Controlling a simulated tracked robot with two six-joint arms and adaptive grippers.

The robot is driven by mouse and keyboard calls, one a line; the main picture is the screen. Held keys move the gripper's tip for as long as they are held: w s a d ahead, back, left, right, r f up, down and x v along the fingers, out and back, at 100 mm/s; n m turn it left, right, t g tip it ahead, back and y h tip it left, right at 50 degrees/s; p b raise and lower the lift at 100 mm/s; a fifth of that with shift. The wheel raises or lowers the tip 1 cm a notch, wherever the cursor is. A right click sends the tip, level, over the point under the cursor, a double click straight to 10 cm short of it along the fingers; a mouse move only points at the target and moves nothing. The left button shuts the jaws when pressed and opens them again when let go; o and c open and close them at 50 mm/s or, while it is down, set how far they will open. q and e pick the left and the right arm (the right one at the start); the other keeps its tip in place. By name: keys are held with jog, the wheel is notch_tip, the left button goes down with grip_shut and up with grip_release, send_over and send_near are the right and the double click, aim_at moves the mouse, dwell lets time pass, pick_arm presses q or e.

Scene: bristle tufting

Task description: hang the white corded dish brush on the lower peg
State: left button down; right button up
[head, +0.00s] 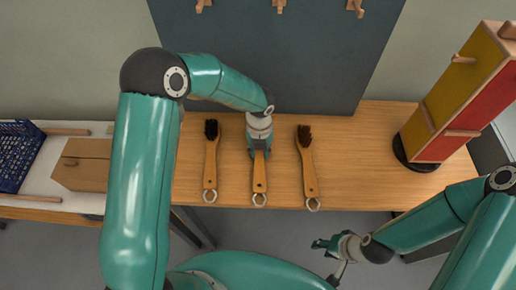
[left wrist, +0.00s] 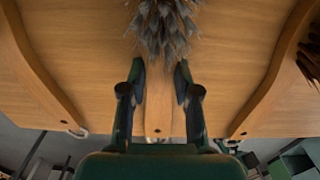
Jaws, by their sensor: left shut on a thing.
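Three wooden brushes lie side by side on the wooden table, each with a pale loop at its handle end. The middle brush (head: 259,178) has grey-white bristles, seen in the left wrist view (left wrist: 165,28). My left gripper (head: 260,152) comes down over it, its fingers closed on both sides of the handle; the gripper hides its head in the head view. Pegs show on a yellow and red post at the right: an upper peg (head: 463,59) and a lower peg (head: 428,117) on the yellow face. My right gripper (head: 328,256) is open and empty before the table.
A dark-bristled brush (head: 211,160) lies left of the middle one, a brown-bristled brush (head: 307,165) right. The post (head: 468,90) stands on a black round base. A dark board (head: 290,60) with several pegs is behind. A blue crate (head: 17,150) and cardboard box (head: 82,165) are left.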

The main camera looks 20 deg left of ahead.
pick_arm(q)
jog(key=shift+f, duration=0.1)
jog(key=c, duration=0.8)
grip_release()
jog(key=shift+c, duration=0.2)
jog(key=shift+f, duration=0.1)
